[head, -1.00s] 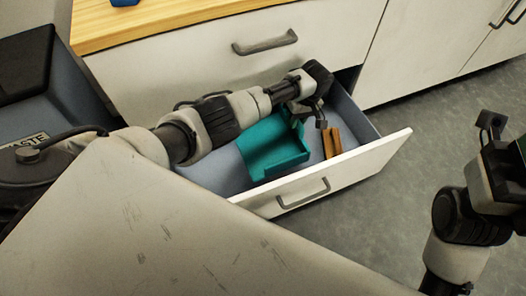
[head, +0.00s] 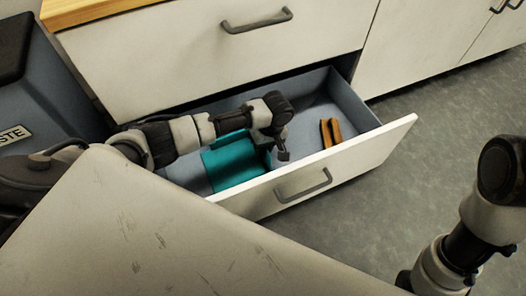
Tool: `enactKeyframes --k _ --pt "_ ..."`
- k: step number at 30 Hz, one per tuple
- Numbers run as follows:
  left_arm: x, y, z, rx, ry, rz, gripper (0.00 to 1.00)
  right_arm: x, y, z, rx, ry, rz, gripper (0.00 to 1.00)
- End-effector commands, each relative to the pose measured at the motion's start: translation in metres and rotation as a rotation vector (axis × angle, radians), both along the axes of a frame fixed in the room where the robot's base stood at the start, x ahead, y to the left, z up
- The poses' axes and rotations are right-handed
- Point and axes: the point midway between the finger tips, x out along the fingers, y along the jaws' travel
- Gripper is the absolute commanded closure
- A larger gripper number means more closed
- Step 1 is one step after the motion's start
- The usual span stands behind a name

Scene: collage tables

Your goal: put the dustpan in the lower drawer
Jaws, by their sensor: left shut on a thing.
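The teal dustpan (head: 232,168) is inside the open lower drawer (head: 350,155), in its left part near the front wall. My left gripper (head: 277,152) is over the drawer, shut on the dustpan at its right side. The arm hides part of the dustpan, and I cannot tell whether it rests on the drawer floor. My right arm shows at the right edge, but its gripper is outside the picture.
A brown two-part object (head: 331,132) lies in the right of the lower drawer, with bare floor around it. The upper drawer (head: 215,55) is shut above. A grey-blue waste bin (head: 55,100) stands left of the cabinet. Grey floor is open at right.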

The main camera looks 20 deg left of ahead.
Motion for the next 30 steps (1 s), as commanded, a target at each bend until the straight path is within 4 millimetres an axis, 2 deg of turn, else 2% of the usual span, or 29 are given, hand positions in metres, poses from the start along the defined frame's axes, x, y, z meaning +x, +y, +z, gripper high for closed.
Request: enactKeyframes --k 1,11,12,16,25,28,30 --pt "0.001 0.000 -0.005 0.000 -0.001 0.000 1.00 -0.002 0.000 -0.001 0.000 -0.011 0.000 0.56" --pt "0.000 0.000 -0.004 0.001 -0.001 0.001 1.00 -0.003 0.000 0.002 -0.001 -0.012 -0.001 0.56" --pt "0.000 0.000 -0.005 0.001 -0.001 0.000 0.77 -0.003 0.000 0.002 0.000 -0.012 -0.001 0.56" --pt "0.000 0.000 -0.004 0.001 -0.001 0.000 0.57 -0.003 0.000 0.002 -0.001 -0.012 0.000 0.56" --pt "0.001 0.000 -0.003 0.000 -0.001 0.000 0.56 -0.003 0.000 0.003 -0.001 -0.013 0.000 0.56" --pt "0.002 -0.001 0.006 -0.001 -0.002 0.000 0.56 -0.003 0.000 0.008 0.000 -0.015 0.000 0.56" --pt "0.004 -0.003 0.017 -0.001 -0.003 0.001 0.56 0.005 0.000 0.002 0.001 0.025 0.000 0.56"
